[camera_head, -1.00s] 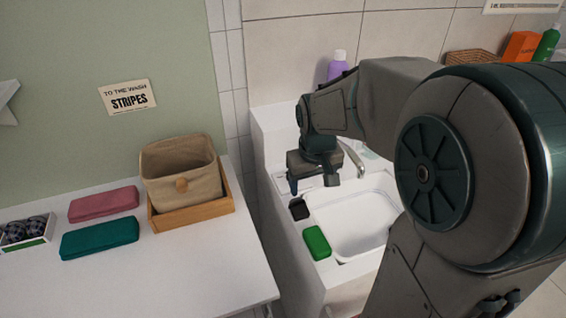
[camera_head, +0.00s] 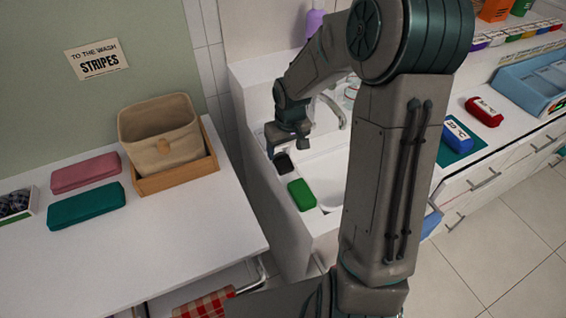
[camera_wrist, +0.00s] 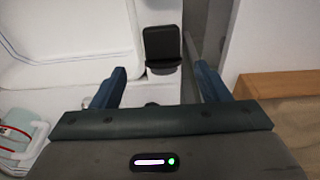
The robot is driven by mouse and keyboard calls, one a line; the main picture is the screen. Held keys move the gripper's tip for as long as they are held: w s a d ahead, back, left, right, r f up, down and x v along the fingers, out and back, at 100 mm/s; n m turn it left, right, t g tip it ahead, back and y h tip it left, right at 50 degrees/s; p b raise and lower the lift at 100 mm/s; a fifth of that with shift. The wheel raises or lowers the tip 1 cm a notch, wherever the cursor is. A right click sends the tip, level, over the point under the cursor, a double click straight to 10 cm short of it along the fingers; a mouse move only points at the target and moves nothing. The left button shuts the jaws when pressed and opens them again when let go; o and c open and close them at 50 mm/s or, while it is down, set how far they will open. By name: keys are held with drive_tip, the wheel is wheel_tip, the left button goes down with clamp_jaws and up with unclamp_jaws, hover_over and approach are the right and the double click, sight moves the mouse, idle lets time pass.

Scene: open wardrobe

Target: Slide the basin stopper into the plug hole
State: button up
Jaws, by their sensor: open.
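A small black piece (camera_head: 284,163), which looks like the stopper, sits on the left ledge of the white basin (camera_head: 322,172). In the wrist view the black piece (camera_wrist: 162,46) has a flat upright part and a lip at its near end. My gripper (camera_head: 288,150) is low over the ledge, close behind the black piece. In the wrist view my gripper (camera_wrist: 160,78) is open and empty, with the black piece ahead, roughly between the finger lines. I cannot tell its height above the piece. I cannot make out the plug hole; my arm hides part of the basin.
A green block (camera_head: 301,194) lies on the ledge in front of the black piece. The tap (camera_head: 333,110) stands behind the basin, near my wrist. A purple bottle (camera_head: 314,22) stands at the back. A counter with a fabric basket (camera_head: 160,135) is to the left.

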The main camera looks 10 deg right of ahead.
sight(283, 161)
drive_tip(key=shift+w+a+f+p, duration=0.1)
drive_tip(key=shift+a+f+p, duration=0.05)
drive_tip(key=shift+f, duration=1.2)
drive_tip(key=shift+w+a+f+p, duration=0.1)
drive_tip(key=shift+f+p, duration=0.05)
drive_tip(key=shift+f, duration=1.15)
drive_tip(key=c, duration=1.1)
drive_tip(key=shift+c, duration=0.2)
drive_tip(key=shift+r, duration=0.1)
